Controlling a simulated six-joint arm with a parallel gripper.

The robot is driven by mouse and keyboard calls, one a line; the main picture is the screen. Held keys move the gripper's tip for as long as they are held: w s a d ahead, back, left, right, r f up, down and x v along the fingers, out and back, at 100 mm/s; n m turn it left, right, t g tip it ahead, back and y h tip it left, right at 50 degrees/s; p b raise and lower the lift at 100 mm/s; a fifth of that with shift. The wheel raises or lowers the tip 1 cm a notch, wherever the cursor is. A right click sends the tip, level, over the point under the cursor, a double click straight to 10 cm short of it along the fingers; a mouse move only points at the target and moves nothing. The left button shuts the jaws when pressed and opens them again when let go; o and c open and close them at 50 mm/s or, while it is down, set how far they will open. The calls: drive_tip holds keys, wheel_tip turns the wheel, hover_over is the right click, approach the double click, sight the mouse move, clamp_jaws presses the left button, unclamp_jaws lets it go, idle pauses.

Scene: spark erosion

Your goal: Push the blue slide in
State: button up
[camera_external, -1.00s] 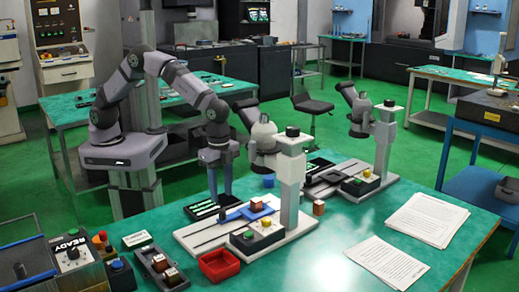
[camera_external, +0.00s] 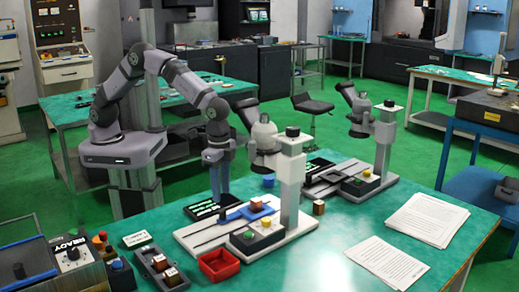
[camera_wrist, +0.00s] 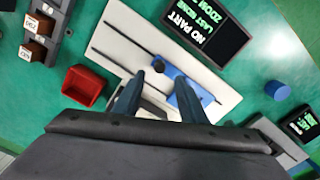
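The blue slide (camera_external: 246,212) lies on the pale base plate of the near microscope stand, beside the column, with a brown block (camera_external: 257,204) on it. In the wrist view the blue slide (camera_wrist: 172,71) is partly hidden behind my right finger, and its dark blue knob (camera_wrist: 158,64) shows just beyond and between my fingertips. My gripper (camera_wrist: 159,77) is open and empty, its fingers apart. In the external view my gripper (camera_external: 221,196) points down behind the slide's knob end; contact cannot be told.
A red tray (camera_external: 219,265) and a dark holder with blocks (camera_external: 163,270) stand at the front left. A display panel (camera_external: 204,209) lies behind the plate. A second microscope stand (camera_external: 378,140) is behind right. Papers (camera_external: 428,219) lie at the right.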

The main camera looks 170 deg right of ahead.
sight(222, 210)
drive_tip(key=shift+f+p, duration=1)
drive_tip(key=shift+f, duration=2.4)
clamp_jaws()
